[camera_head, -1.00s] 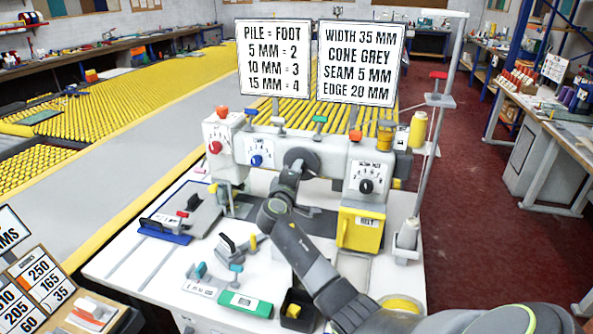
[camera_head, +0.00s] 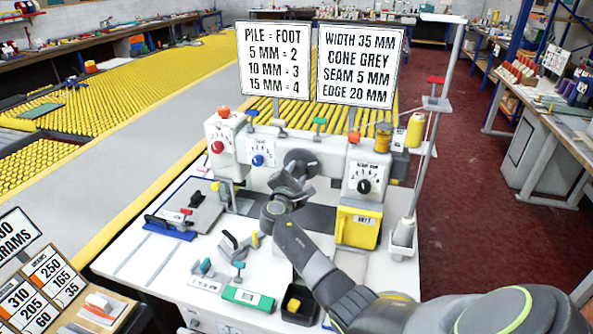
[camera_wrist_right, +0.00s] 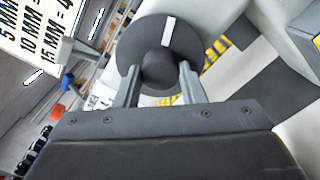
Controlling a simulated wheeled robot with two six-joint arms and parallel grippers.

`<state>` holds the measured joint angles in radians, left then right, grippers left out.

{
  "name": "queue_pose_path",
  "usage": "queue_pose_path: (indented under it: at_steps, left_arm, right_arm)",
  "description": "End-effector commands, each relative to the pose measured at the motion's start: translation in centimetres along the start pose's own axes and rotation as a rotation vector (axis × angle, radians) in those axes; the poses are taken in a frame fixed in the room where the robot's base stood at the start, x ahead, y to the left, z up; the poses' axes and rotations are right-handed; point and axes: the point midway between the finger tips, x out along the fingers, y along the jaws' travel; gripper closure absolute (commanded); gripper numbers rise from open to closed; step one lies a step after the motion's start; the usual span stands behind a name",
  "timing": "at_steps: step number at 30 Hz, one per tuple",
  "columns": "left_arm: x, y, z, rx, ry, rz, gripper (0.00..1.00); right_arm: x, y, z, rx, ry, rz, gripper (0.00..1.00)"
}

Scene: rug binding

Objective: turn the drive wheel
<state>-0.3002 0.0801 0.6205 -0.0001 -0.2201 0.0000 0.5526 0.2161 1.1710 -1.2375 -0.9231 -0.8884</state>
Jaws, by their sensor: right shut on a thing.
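The drive wheel (camera_head: 301,157) is a dark round disc on the front of the white machine, between the dial panels. In the right wrist view the wheel (camera_wrist_right: 134,40) fills the top middle. It has a white index mark on its face, leaning slightly right of straight up, and a dark hub. My right gripper (camera_head: 291,178) is at the wheel. In the right wrist view its two grey fingers (camera_wrist_right: 160,78) stand on either side of the hub, closed on it. The hub's contact faces are partly hidden by the fingers. My left gripper is not in view.
A thread stand (camera_head: 432,130) rises at the right. Clamps, a green box (camera_head: 253,298) and a black cup (camera_head: 298,304) crowd the white table in front. Two signs (camera_head: 274,58) stand above the machine.

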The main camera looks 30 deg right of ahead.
Motion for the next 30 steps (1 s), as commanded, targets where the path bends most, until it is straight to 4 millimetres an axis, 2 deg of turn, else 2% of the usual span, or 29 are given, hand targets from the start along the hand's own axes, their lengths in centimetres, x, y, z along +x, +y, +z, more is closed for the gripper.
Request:
queue_pose_path:
  at_steps: [9, 25, 26, 30]
  left_arm:
    - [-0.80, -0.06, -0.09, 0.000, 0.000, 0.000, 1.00]
    - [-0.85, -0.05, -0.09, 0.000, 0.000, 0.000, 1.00]
    - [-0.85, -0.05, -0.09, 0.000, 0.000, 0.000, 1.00]
    - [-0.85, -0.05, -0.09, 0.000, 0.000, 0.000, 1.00]
  right_arm:
    - [-0.07, -0.15, -0.11, -0.113, 0.002, -0.004, 0.86]
    - [-0.07, -0.24, -0.17, -0.133, 0.003, -0.004, 0.86]
    - [-0.07, -0.24, -0.17, -0.133, 0.003, -0.004, 0.60]
    - [-0.05, -0.16, -0.13, -0.132, 0.002, -0.003, 0.42]
